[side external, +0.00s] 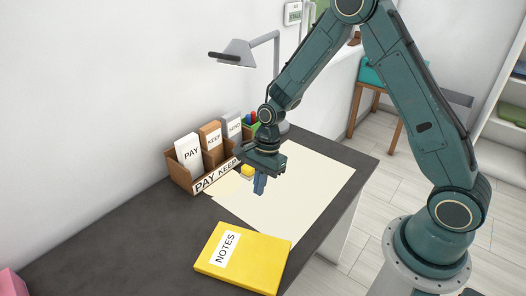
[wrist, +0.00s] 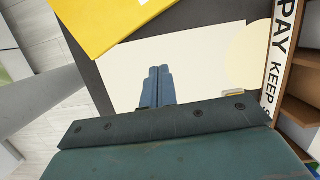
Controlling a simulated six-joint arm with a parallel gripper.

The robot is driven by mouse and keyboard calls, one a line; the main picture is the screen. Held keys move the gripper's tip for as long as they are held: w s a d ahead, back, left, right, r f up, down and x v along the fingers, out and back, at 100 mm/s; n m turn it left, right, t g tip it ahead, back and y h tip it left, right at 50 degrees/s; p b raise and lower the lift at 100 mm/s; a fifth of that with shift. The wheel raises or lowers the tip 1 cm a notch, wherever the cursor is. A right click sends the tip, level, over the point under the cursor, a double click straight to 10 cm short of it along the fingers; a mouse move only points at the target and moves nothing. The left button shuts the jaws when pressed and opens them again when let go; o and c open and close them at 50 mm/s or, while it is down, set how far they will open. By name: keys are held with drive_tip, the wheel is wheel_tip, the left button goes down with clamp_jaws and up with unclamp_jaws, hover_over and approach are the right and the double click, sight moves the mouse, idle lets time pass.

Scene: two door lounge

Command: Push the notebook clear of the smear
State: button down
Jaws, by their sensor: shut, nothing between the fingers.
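The yellow notebook (side external: 258,262), with a white NOTES label, lies flat near the front of the dark desk. It also shows at the top left of the wrist view (wrist: 95,25). A pale yellow rounded patch, perhaps the smear (wrist: 247,55), lies at the cream sheet's edge by the sorter; it also shows in the side view (side external: 222,186). The notebook lies well apart from this patch. My gripper (side external: 259,190) is shut and empty, pointing down over the cream sheet; its closed blue fingers show in the wrist view (wrist: 159,68). I cannot tell if the tips touch the sheet.
A cream sheet (side external: 310,178) covers the desk's far part. A wooden sorter (side external: 180,172) with PAY and KEEP cards stands at the wall. A grey lamp (side external: 240,53) stands behind.

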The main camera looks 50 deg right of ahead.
sight(218, 248)
drive_tip(key=shift+v, duration=1)
drive_tip(key=w+a+f+n+g+h, duration=0.1)
drive_tip(key=a+n, duration=0.1)
drive_tip(key=n, duration=0.2)
drive_tip(key=w+a+f+n+g+h, duration=0.1)
drive_tip(key=w+a+f+n, duration=0.1)
drive_tip(key=a+n, duration=0.1)
drive_tip(key=w+a+f+n+g+h, duration=0.1)
drive_tip(key=a+f+n+g, duration=0.1)
drive_tip(key=n, duration=0.4)
drive_tip(key=shift+w+a, duration=0.2)
drive_tip(key=shift+a, duration=0.5)
drive_tip(key=a+f+n+h, duration=0.1)
drive_tip(key=a+n, duration=0.2)
drive_tip(key=a+n+g+h, duration=0.1)
drive_tip(key=a+n, duration=0.2)
drive_tip(key=s+a+f+n+g+h, duration=0.1)
drive_tip(key=a+n, duration=0.2)
drive_tip(key=shift+a+f, duration=0.2)
drive_tip(key=shift+f, duration=0.15)
drive_tip(key=shift+s+a+f+n, duration=0.1)
drive_tip(key=shift+s+a+n, duration=0.15)
drive_tip(key=shift+a+n, duration=0.35)
drive_tip(key=shift+d, duration=0.1)
drive_tip(key=shift+s+d, duration=0.1)
drive_tip(key=shift+s, duration=0.05)
